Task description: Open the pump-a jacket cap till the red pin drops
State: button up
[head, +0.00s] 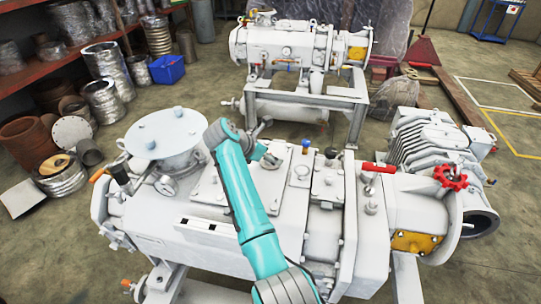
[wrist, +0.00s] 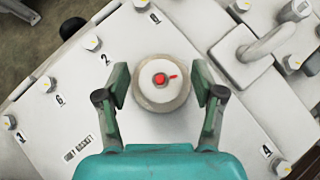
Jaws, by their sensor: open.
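The jacket cap (wrist: 147,92) is a round, pale, knob-like piece in the middle of the wrist view. A red pin (wrist: 159,79) with a small red pointer shows at its centre. A label by it reads partly as "jacket" (wrist: 78,147). My gripper (wrist: 160,86) is open, with one finger left and one right of the cap. Small gaps show between the pads and the cap. In the head view my gripper (head: 264,153) is over the top plate of the large white pump (head: 150,215); I cannot make out the cap there.
Several numbered bolts (wrist: 47,84) surround the cap on the plate. A bent grey handle (wrist: 262,45) stands at its upper right. On the pump are a red lever (head: 378,167) and a red handwheel (head: 450,177). Another pump (head: 290,45) stands behind on a frame.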

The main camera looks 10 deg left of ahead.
jog(key=shift+w+f, duration=0.1)
jog(key=shift+d, duration=0.1)
jog(key=c, duration=1.2)
jog(key=shift+o, duration=0.2)
jog(key=n+t+y, duration=0.1)
jog(key=n+y, duration=0.2)
jog(key=n, duration=0.1)
jog(key=shift+n+t, duration=0.3)
jog(key=shift+t, duration=0.1)
jog(key=shift+n+y, duration=1.2)
jog(key=shift+n, duration=0.3)
